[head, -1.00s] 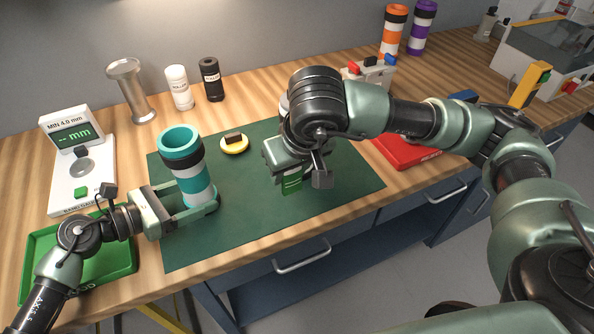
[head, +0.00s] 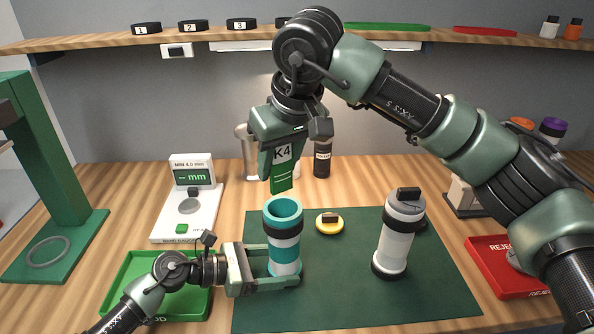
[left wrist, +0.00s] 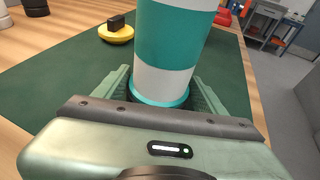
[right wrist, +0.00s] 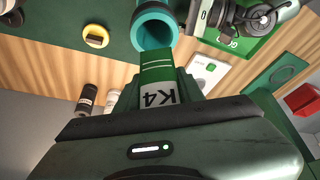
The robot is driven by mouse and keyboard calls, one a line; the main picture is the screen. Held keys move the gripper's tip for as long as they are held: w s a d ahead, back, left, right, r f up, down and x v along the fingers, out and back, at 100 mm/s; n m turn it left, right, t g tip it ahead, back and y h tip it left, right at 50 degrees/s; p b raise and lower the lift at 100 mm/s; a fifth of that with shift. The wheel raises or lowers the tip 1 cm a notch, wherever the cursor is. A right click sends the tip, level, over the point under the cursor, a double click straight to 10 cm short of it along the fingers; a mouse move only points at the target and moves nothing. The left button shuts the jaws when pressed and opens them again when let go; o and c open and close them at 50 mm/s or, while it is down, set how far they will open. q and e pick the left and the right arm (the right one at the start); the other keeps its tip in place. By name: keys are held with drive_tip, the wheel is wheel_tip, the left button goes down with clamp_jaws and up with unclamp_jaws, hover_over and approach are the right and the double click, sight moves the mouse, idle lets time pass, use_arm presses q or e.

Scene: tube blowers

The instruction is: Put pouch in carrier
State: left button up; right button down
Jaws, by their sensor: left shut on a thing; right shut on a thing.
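The green pouch (head: 282,172) with a white K4 label is held in my right gripper (head: 281,150), which is shut on it. It hangs just above the open mouth of the teal and white carrier (head: 284,222), apart from it. The pouch also shows in the right wrist view (right wrist: 157,85), with the carrier's open end (right wrist: 154,27) beyond it. My left gripper (head: 282,268) is shut around the lower part of the carrier, which stands upright on the green mat (head: 350,300). In the left wrist view the carrier (left wrist: 168,50) sits between the fingers.
A yellow disc (head: 329,223) with a black knob and a grey-white cylinder (head: 397,240) are on the mat. A gauge (head: 187,215) and green tray (head: 122,293) are left, a red tray (head: 500,262) right. A shelf (head: 200,37) runs behind.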

drive_tip(key=shift+d, duration=0.1)
drive_tip(key=shift+f, duration=1.65)
drive_tip(key=shift+f, duration=0.35)
idle(0.3)
drive_tip(key=shift+f, duration=1.15)
unclamp_jaws()
drive_tip(key=shift+r, duration=0.1)
idle(0.5)
approach(280, 191)
drive_tip(key=shift+w+d+r, duration=0.15)
drive_tip(key=shift+w, duration=0.6)
